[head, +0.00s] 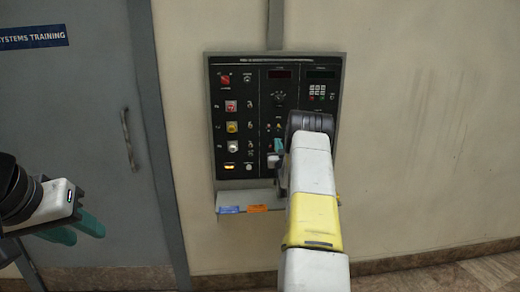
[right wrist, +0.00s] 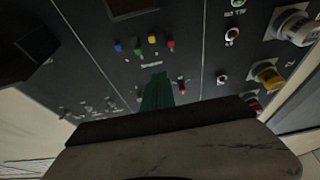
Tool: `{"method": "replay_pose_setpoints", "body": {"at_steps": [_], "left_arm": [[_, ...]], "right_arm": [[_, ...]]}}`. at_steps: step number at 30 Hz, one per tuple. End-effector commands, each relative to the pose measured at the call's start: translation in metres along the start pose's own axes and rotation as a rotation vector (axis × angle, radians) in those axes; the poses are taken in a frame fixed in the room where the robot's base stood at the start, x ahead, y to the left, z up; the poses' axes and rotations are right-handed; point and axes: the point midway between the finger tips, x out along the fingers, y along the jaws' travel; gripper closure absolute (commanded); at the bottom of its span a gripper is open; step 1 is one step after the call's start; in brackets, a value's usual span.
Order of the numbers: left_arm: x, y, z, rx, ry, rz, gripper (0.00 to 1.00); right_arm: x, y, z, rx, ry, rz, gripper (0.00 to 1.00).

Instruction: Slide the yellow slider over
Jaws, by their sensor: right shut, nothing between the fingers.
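The yellow slider (right wrist: 152,39) is a small knob in a row of coloured sliders on the dark panel, seen in the right wrist view. It sits between the green slider (right wrist: 137,50) and the red slider (right wrist: 170,45). My right gripper (right wrist: 157,78) is shut and empty, its green fingertips together in front of the panel just below the row, apart from the yellow slider in the picture. In the head view, my right gripper (head: 278,145) is at the panel, and my arm hides part of it. My left gripper (head: 82,231) is open and empty at the lower left.
The wall panel (head: 230,63) carries switches, knobs and displays. A blue slider (right wrist: 118,47) ends the row. A grey shelf (head: 226,199) with blue and orange labels juts out below the panel. A grey door (head: 75,110) stands left; the wall right of the panel is clear.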

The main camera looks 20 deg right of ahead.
Motion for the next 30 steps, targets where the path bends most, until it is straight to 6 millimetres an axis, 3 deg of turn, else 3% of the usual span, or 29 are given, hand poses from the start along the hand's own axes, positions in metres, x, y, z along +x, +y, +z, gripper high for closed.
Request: {"method": "replay_pose_setpoints", "body": {"at_steps": [1,6,12,30], "left_arm": [[0.000,0.000,0.000,0.000,0.000,0.000,0.64],[0.000,0.000,0.000,0.000,-0.001,0.000,0.64],[0.000,0.000,0.000,0.000,-0.001,0.000,0.64],[0.000,0.000,0.000,0.000,-0.001,0.000,0.64]], "right_arm": [[-0.014,0.000,0.003,0.001,-0.008,0.000,1.00],[-0.050,0.000,0.001,0.000,-0.004,-0.001,1.00],[-0.075,0.000,0.001,0.000,-0.001,-0.001,1.00],[-0.081,-0.001,-0.001,0.000,0.000,-0.001,1.00]]}}
